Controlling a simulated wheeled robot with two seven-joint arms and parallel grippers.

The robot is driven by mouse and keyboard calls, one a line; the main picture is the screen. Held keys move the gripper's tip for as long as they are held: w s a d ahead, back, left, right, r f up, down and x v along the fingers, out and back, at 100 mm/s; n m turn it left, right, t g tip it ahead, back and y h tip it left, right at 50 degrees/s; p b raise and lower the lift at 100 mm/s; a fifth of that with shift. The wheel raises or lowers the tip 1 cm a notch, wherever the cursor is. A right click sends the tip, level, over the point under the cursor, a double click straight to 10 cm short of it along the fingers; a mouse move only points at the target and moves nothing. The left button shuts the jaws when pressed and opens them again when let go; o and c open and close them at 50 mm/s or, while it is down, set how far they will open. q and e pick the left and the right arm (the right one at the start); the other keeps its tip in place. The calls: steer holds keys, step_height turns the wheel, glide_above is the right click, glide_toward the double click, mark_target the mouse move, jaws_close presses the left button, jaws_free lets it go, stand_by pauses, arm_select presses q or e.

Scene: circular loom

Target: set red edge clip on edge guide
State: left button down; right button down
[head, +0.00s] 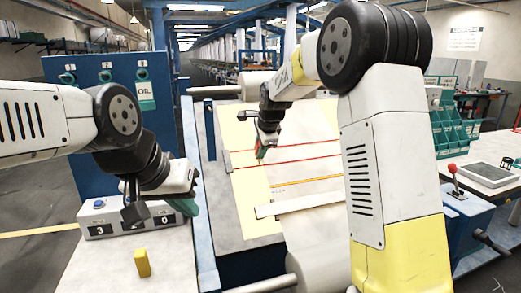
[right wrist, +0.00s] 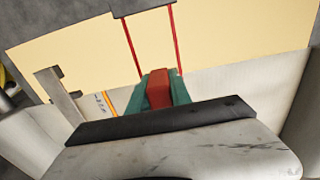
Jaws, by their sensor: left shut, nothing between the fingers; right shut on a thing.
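The red edge clip (right wrist: 159,90) is held between the green fingertips of my right gripper (right wrist: 160,88) in the right wrist view. In the head view my right gripper (head: 262,150) hangs above the cream sheet, near the left end of two red lines. The clip is barely visible there. A small grey bar (head: 227,160) stands at the left end of these lines, and a grey bar also shows in the right wrist view (right wrist: 140,6); it appears to be the edge guide. The clip looks apart from it. My left gripper (head: 186,206) is shut and empty beside the counter box.
A counter box (head: 125,220) and a yellow block (head: 141,262) are on the left table. A pale bar (head: 310,203) crosses the sheet below an orange line (head: 305,181). A blue lever box (head: 455,225) stands at right. The sheet between the bars is clear.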

steer(key=shift+f, duration=0.1)
stand_by(0.6)
steer(key=shift+r, duration=0.2)
stand_by(0.4)
steer(key=shift+f, duration=0.2)
steer(key=shift+r, duration=0.2)
stand_by(0.6)
steer(key=shift+f, duration=0.1)
steer(key=c, duration=1.1)
jaws_free()
steer(key=v, duration=0.7)
steer(key=shift+s+r, duration=0.25)
steer(key=shift+r, duration=0.1)
